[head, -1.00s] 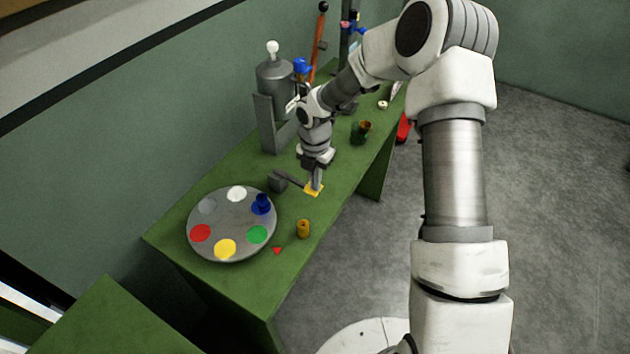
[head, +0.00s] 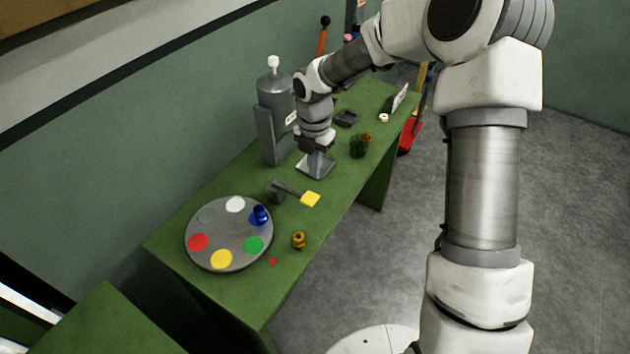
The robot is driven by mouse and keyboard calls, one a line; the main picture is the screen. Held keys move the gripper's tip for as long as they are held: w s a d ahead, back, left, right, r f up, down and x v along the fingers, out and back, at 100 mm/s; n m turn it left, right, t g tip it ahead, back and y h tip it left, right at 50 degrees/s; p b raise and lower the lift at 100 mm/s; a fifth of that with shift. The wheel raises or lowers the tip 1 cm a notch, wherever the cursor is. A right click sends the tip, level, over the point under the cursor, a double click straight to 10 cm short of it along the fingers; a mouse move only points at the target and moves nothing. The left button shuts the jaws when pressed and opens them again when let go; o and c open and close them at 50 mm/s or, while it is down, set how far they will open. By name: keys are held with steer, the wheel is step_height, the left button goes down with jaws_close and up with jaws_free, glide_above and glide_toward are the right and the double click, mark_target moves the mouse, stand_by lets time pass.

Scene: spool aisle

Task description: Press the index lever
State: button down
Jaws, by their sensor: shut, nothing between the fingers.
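The index lever has a yellow pad (head: 310,199) on a thin dark arm that joins a small dark block (head: 276,193) on the green bench. Beside it is a round grey turntable (head: 229,236) with coloured spots. A blue spool (head: 259,215) stands on its blue spot at the right rear. A red triangle marker (head: 272,261) lies on the bench by the turntable's front right edge. My gripper (head: 316,166) is shut and empty, pointing down behind the yellow pad and apart from it. Its fingertips are hard to make out against a grey square plate (head: 322,172).
A yellow-brown spool (head: 298,240) stands near the bench's front edge. A tall grey canister (head: 276,95) on a stand is left of my gripper. Bare bench (head: 262,312) lies in front of the turntable.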

steer(key=shift+d+r, duration=0.2)
steer(key=shift+r, duration=1.4)
steer(key=s+d+r+m+t+h, duration=0.1)
steer(key=s+d+r+m, duration=0.35)
steer(key=r+m, duration=0.25)
steer(key=s+d+r+m+t+h, duration=0.1)
steer(key=s+d+r+m, duration=0.2)
steer(key=s+r+m, duration=0.35)
steer(key=s+d+r+m+t+y, duration=0.1)
steer(key=s+d+r+m, duration=0.1)
steer(key=s+m, duration=0.5)
steer(key=s+d+r+m+t+y, duration=0.1)
steer(key=s+d+r+m+t, duration=0.1)
steer(key=s+r+m, duration=0.2)
steer(key=s+m, duration=0.3)
steer(key=m, duration=0.1)
steer(key=shift+s+d+m+t, duration=0.25)
steer(key=shift+m+t, duration=0.05)
steer(key=shift+m, duration=0.05)
steer(key=shift+w, duration=0.1)
